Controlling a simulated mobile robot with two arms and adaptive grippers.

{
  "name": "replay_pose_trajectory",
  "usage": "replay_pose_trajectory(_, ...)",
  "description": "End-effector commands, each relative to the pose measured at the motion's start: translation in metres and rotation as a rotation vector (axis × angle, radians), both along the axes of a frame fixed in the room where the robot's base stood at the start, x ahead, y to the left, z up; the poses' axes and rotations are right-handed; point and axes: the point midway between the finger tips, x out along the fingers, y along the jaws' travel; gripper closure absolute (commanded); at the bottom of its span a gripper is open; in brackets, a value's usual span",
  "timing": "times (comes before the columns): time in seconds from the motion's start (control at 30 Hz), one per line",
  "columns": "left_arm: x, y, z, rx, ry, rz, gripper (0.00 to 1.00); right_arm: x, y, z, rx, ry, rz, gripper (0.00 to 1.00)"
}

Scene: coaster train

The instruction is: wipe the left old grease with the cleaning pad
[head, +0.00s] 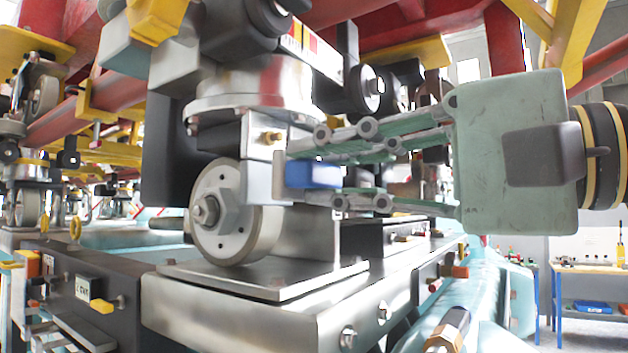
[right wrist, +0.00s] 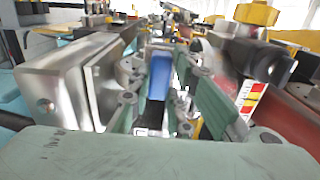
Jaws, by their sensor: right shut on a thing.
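My right gripper (head: 318,177) comes in from the right, its green fingers closed around a small blue block, the cleaning pad (head: 312,173). The pad sits between the fingertips, close to the metal bracket (head: 262,160) above and beside the large grey wheel (head: 232,212). In the right wrist view, the pad (right wrist: 158,84) shows between the two fingers of my right gripper (right wrist: 160,72). I cannot tell whether the pad touches the bracket. I cannot make out the old grease in either view. My left gripper is not in view.
The wheel stands over a flat metal plate (head: 250,278) on the track frame. A grey flanged cylinder (head: 250,90) and a red beam (head: 372,48) crowd the space above. Workbenches (head: 590,269) stand at the far right.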

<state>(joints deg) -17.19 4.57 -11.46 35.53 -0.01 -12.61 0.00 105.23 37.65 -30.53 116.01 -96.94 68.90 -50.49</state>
Motion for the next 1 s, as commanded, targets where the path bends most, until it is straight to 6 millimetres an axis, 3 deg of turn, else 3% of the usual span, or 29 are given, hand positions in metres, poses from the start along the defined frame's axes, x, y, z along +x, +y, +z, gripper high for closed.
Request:
replay_pose_trajectory(0.43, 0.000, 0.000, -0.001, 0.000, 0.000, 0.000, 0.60, -0.004, -0.005, 0.000, 0.000, 0.000, 0.000, 1.00)
replay_pose_trajectory(0.8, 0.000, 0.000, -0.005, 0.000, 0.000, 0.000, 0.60, -0.020, -0.027, 0.000, 0.001, -0.001, -0.001, 1.00)
replay_pose_trajectory(1.0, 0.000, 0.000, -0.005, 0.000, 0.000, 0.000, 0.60, -0.020, -0.028, 0.000, 0.000, 0.000, 0.000, 1.00)
